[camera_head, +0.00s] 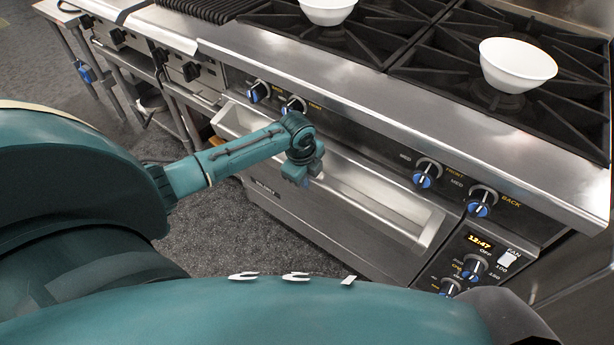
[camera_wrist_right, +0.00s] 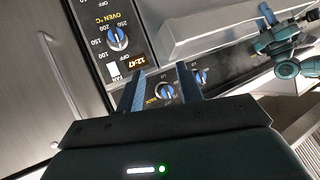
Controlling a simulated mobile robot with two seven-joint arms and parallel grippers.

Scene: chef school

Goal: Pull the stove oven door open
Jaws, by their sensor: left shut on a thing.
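The stove oven door (camera_head: 325,232) is a wide steel panel with a long handle rail (camera_head: 395,222) along its top. My left gripper (camera_head: 305,177) is at this rail, left of its middle, and is shut on it; its fingertips are mostly hidden. The left gripper also shows at the rail in the right wrist view (camera_wrist_right: 285,58). I cannot tell for sure whether the door stands slightly ajar. My right gripper (camera_wrist_right: 162,90) is open and empty, facing the control panel; it does not show in the head view.
Control knobs (camera_head: 427,173) line the stove front above the door. An oven panel with a clock (camera_head: 481,242) is to its right. Two white bowls (camera_head: 517,65) stand on the black burner grates. Grey floor (camera_head: 215,230) is clear in front of the door's left side.

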